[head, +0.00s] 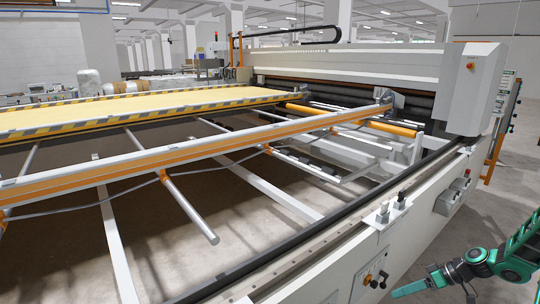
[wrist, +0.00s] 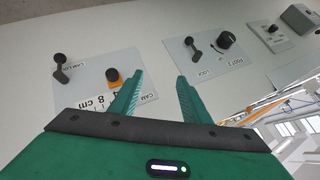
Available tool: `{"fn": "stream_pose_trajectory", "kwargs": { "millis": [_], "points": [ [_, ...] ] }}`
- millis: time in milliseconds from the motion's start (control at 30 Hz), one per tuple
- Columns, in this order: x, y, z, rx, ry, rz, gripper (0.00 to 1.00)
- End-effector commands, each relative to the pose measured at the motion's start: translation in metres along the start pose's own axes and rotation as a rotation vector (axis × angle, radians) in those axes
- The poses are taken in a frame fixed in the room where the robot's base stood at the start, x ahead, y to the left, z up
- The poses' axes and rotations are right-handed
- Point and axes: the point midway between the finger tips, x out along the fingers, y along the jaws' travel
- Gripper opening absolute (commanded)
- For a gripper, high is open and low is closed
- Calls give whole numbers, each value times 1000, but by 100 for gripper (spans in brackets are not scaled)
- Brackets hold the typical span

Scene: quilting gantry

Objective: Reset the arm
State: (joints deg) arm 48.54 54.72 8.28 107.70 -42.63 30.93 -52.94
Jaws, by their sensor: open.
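My gripper (head: 432,295) is at the lower right of the head view, green and black, beside the outer face of the machine's side beam (head: 425,230). In the wrist view my gripper (wrist: 160,76) is open, with nothing between its two green fingers. The fingers point at a pale panel (wrist: 150,35) carrying plates of controls. One plate has a black lever (wrist: 60,68) and a black knob on an orange base (wrist: 113,76). The left finger overlaps this plate's edge in the picture; I cannot tell whether it touches.
A second plate carries another lever (wrist: 195,48) and a round black knob (wrist: 226,39). A grey switch box (head: 453,194) sticks out from the side beam. The quilting frame with its orange-striped rail (head: 190,152) fills the left and middle. Bare floor (head: 505,215) lies to the right.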

Motion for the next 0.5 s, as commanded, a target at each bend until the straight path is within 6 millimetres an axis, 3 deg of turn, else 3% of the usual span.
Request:
{"fn": "stream_pose_trajectory", "kwargs": {
  "millis": [500],
  "points": [
    [-102,-100,-8,244,-339,253,43]
  ]
}}
